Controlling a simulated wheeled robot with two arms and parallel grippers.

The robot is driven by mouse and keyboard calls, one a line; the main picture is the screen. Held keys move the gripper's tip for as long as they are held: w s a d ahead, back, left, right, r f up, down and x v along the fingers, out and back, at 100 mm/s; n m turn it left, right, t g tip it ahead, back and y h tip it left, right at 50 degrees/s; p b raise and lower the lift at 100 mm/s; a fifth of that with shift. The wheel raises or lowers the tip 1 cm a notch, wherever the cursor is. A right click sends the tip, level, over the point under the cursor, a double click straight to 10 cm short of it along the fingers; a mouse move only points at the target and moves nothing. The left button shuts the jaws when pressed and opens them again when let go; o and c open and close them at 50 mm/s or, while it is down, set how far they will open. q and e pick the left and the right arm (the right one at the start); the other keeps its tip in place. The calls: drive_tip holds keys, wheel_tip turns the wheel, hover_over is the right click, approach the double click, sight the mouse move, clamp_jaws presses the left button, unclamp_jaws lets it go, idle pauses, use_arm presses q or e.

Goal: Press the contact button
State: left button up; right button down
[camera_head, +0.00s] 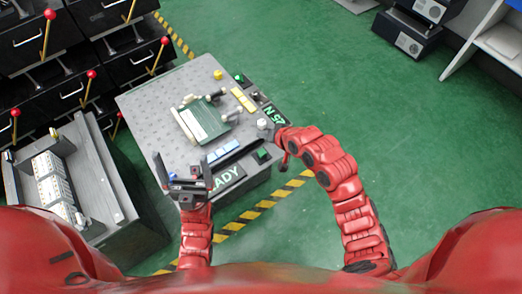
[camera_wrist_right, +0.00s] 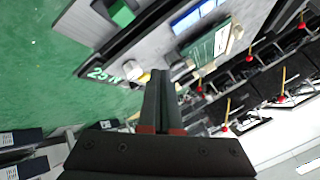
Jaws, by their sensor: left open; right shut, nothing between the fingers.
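The grey workstation (camera_head: 140,101) has several buttons and knobs; I cannot tell for certain which is the contact button. A white round knob (camera_head: 262,124) is at its right edge, and it also shows in the right wrist view (camera_wrist_right: 132,70). A green button (camera_head: 262,155) is at the front right corner, also in the right wrist view (camera_wrist_right: 123,12). My right gripper (camera_wrist_right: 160,73) is shut and empty; its tips appear beside the white knob, contact unclear. In the head view my arm mostly hides it. My left gripper (camera_head: 183,165) is open and empty over the front left edge.
A green-framed board (camera_head: 203,119) sits on the workstation, with blue blocks (camera_head: 222,150) in front and yellow blocks (camera_head: 243,99) right of it. A grey fixture with white modules (camera_head: 52,180) stands at left. Red-knobbed levers (camera_head: 91,74) line the back left.

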drive_tip(key=b, duration=0.6)
hover_over(263, 154)
wheel_tip(263, 154, down, 7)
drive_tip(key=shift+r, duration=0.15)
drive_tip(key=shift+f, duration=1.05)
idle(1.0)
drive_tip(key=shift+f, duration=0.4)
drive_tip(key=shift+f+b, duration=0.5)
idle(0.6)
drive_tip(key=shift+r, duration=0.15)
drive_tip(key=shift+r+p, duration=0.8)
drive_tip(key=shift+p, duration=0.05)
